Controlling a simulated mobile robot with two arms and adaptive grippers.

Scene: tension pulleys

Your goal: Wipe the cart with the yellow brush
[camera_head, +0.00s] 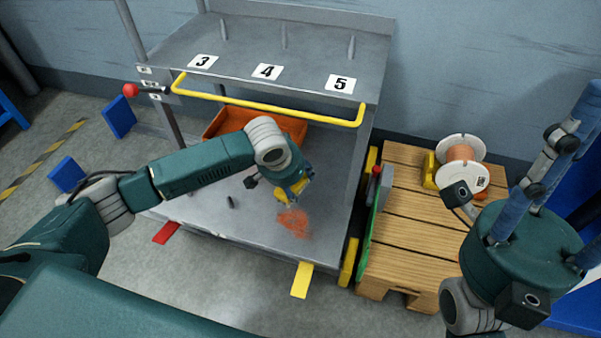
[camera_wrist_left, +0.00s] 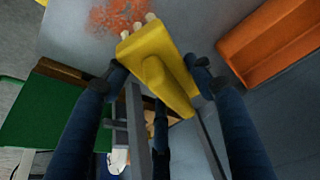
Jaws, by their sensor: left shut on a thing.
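The yellow brush (camera_wrist_left: 160,68) is held between the fingers of my left gripper (camera_wrist_left: 155,82) in the left wrist view, with pale bristle tufts at its far end. In the head view my left gripper (camera_head: 290,192) is over the lower shelf of the grey cart (camera_head: 215,225), and the yellow brush (camera_head: 283,194) shows partly beneath it. I cannot tell whether the bristles touch the shelf.
An orange bin (camera_head: 225,122) stands at the back of the lower shelf. A yellow handle bar (camera_head: 265,107) runs along the upper shelf above my arm. A wooden pallet (camera_head: 405,225) with a wire spool (camera_head: 462,165) stands right of the cart. A small dark object (camera_head: 231,202) lies on the shelf.

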